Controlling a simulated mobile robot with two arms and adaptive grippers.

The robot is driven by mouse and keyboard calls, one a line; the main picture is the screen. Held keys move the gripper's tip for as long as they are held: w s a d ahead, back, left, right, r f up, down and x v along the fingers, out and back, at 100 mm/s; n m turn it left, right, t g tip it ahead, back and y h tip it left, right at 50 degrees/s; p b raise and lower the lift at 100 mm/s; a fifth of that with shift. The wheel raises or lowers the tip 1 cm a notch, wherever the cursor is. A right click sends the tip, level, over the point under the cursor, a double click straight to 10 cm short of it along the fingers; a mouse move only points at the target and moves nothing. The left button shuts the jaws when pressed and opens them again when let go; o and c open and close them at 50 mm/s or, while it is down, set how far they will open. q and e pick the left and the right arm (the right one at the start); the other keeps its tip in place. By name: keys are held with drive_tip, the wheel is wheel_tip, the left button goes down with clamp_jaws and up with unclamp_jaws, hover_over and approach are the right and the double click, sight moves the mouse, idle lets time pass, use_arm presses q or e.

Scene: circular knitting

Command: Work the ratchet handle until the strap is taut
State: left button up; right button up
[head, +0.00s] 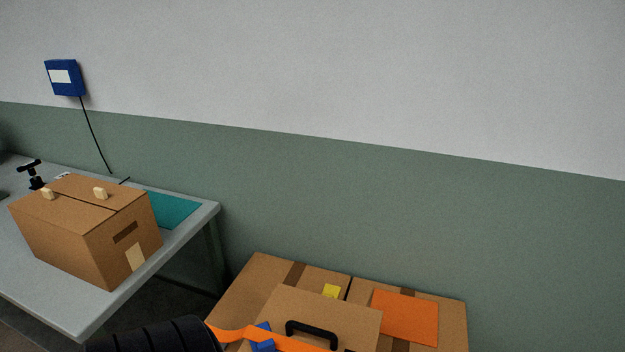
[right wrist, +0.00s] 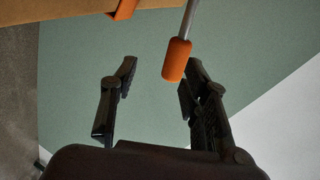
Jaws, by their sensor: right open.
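The orange grip of the ratchet handle (right wrist: 177,60), on a grey metal rod, shows in the right wrist view. My right gripper (right wrist: 158,78) is open around it, with a finger to each side. The grip lies nearer the right finger, and I cannot tell whether it touches. The orange strap (head: 290,341) runs over the cardboard load at the bottom of the head view, and a piece of it shows in the right wrist view (right wrist: 124,9). A blue ratchet part (head: 262,345) sits at the strap, cut by the frame edge. I cannot judge the strap's tension. My left gripper is out of view.
Cardboard boxes (head: 240,288) with a black carry handle (head: 311,329), a yellow note (head: 331,291) and an orange sheet (head: 405,317) stand against the wall. A grey table (head: 75,312) at left bears a carton (head: 70,240). A blue box (head: 64,78) hangs on the wall.

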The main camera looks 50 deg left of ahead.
drive_tip(key=shift+s, duration=0.1)
drive_tip(key=shift+p+v, duration=0.55)
drive_tip(key=shift+v, duration=2.4)
